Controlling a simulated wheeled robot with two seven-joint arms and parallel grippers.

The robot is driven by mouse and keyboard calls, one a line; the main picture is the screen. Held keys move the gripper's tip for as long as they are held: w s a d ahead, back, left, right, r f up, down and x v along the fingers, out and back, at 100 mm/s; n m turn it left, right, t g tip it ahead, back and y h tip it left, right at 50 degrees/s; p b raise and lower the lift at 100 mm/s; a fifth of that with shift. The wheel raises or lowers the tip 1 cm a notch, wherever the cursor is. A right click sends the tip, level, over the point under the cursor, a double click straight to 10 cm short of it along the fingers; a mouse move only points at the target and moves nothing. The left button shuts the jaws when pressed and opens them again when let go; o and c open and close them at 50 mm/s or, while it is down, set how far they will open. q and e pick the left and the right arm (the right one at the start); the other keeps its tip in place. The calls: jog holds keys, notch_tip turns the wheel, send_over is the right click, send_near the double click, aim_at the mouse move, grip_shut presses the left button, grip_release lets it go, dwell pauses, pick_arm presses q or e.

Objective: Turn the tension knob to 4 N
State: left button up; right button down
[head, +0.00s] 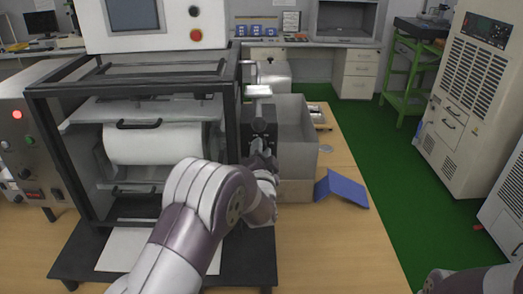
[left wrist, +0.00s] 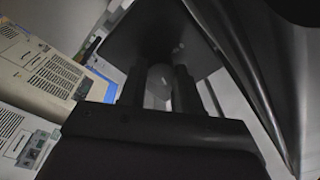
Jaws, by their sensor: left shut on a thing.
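My left arm reaches forward to the right side of the black-framed machine (head: 232,130). My left gripper (head: 262,150) is at a dark block (head: 264,112) mounted on that side, and its wrist hides much of the contact. In the left wrist view, the two dark fingers of my left gripper (left wrist: 158,92) stand on either side of a small grey piece, which looks like the tension knob (left wrist: 158,80). The gripper is shut on it. The knob's scale and setting cannot be read. Only part of my right arm shows at the bottom right; its gripper is out of view.
A grey open box (head: 296,150) stands close to the right of my left gripper. A blue folded piece (head: 342,188) lies on the wooden table (head: 330,235), whose front right is otherwise clear. A control box with a red light (head: 20,135) stands at the left.

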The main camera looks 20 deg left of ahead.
pick_arm(q)
jog(key=shift+f+m, duration=0.1)
jog(key=shift+m, duration=0.8)
jog(key=o, duration=1.1)
jog(key=shift+m, duration=0.3)
jog(key=shift+c, duration=0.2)
jog(key=s+d+r, duration=0.3)
jog(key=d+r, duration=0.8)
jog(key=shift+d+b, duration=0.15)
jog(key=shift+b, duration=0.15)
